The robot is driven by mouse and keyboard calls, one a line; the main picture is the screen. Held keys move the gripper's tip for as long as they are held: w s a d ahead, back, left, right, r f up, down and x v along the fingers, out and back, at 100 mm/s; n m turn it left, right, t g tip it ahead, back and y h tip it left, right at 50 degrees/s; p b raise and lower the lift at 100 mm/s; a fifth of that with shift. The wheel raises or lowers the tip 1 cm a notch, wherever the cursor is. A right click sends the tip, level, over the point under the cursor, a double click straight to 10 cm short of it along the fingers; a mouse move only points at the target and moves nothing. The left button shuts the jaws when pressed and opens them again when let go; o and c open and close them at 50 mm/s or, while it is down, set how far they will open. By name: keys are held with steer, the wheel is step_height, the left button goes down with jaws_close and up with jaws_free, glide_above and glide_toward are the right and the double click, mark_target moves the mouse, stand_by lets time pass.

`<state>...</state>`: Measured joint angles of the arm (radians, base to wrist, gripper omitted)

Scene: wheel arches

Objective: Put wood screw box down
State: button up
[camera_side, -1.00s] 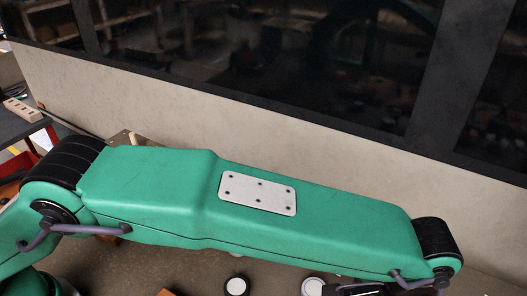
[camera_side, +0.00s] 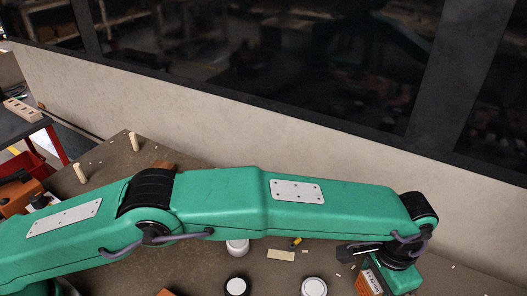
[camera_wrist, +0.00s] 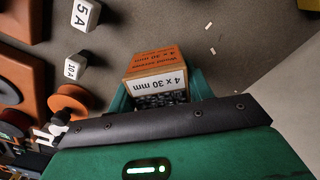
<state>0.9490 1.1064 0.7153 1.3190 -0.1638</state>
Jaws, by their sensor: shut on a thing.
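The wood screw box (camera_wrist: 155,62) is a small orange and brown carton with a white "4 x 30 mm" label. Dark screws show at its near, open end in the wrist view. My gripper (camera_wrist: 160,92) is shut on it, with a green finger on each side. In the side view the box (camera_side: 368,284) shows at the bottom edge, tilted in the picture, beside my green gripper (camera_side: 388,277). Its lower part is cut off, so I cannot tell whether it touches the bench.
White blocks marked 5 A (camera_wrist: 85,14) and 10 A (camera_wrist: 75,67) stand left of the box, near an orange spool (camera_wrist: 70,102). Two round white-topped things (camera_side: 236,286) (camera_side: 314,286) stand left of my gripper. Bench right of the box is mostly clear, with small scraps; a pale wall rises behind.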

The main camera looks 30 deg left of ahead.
mark_target(371, 292)
steer(key=shift+w+f, duration=0.25)
steer(key=shift+w, duration=0.25)
steer(key=shift+f, duration=0.1)
steer(key=shift+f, duration=1.9)
steer(key=shift+f, duration=0.15)
steer(key=o, duration=1.2)
step_height(371, 292, up, 12)
steer(key=shift+r, duration=0.15)
